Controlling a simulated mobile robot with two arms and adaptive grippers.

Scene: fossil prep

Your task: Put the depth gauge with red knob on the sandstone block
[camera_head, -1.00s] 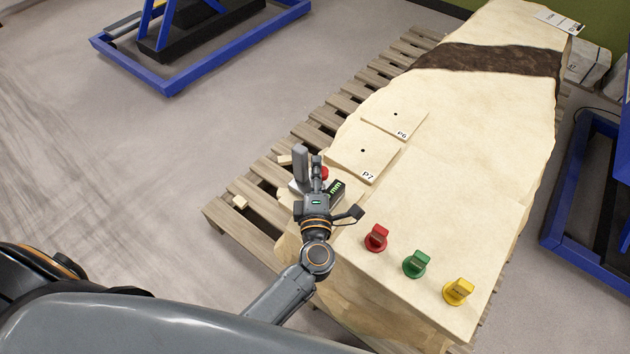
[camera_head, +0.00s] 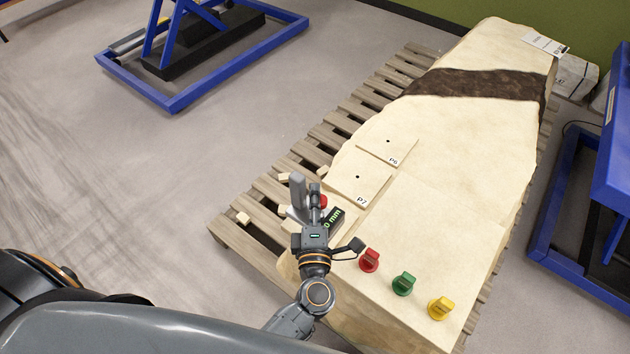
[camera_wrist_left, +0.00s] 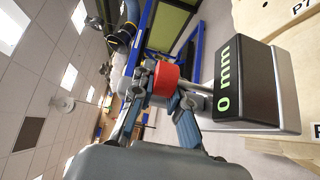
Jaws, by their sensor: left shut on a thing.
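The depth gauge (camera_head: 333,219) has a dark display reading "0 mm" and a red knob (camera_head: 322,202). My left gripper (camera_head: 309,198) is shut on the gauge and partly hides it in the head view. In the left wrist view, the fingers (camera_wrist_left: 162,88) close around the red knob, with the gauge's display (camera_wrist_left: 242,82) to the right. The gauge is at the near left edge of the pale sandstone block (camera_head: 470,150), just below plate P7. I cannot tell whether it touches the stone. My right gripper is not in view.
Plates P7 (camera_head: 356,181) and P6 (camera_head: 388,146) lie on the block. Red (camera_head: 370,260), green (camera_head: 404,283) and yellow (camera_head: 441,308) knobbed pieces stand along its near end. A wooden pallet (camera_head: 330,133) with small chips lies beneath.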

